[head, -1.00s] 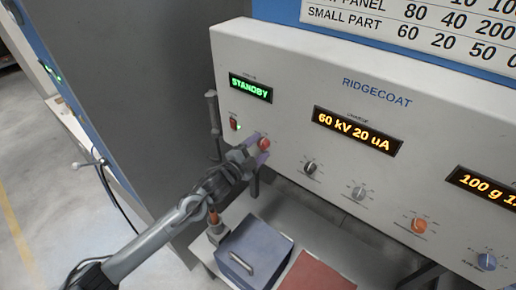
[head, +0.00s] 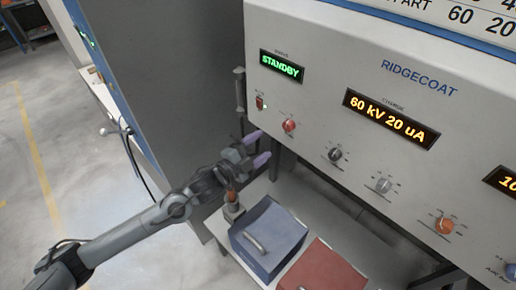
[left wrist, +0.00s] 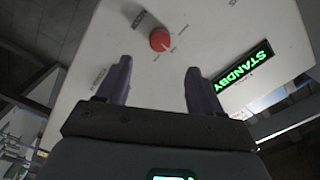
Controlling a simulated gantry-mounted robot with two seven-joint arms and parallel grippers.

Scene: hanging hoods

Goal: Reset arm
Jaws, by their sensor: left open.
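My left gripper (head: 257,149) is open and empty, with purple fingers, in front of the lower left of the control panel (head: 340,60). It is below and left of the red knob (head: 288,126), apart from it. In the left wrist view the two fingers (left wrist: 157,85) stand wide apart, with the red knob (left wrist: 160,39) beyond them and nothing between them. The green STANDBY display (head: 281,67) is lit above the knob; it also shows in the left wrist view (left wrist: 242,66). My right gripper is not in view.
A blue box (head: 285,227) with a metal handle and a red box or mat (head: 322,270) lie on the shelf (head: 335,221) below the panel. An orange-topped item (head: 232,199) stands beside the blue box. Open floor (head: 50,130) lies at the left.

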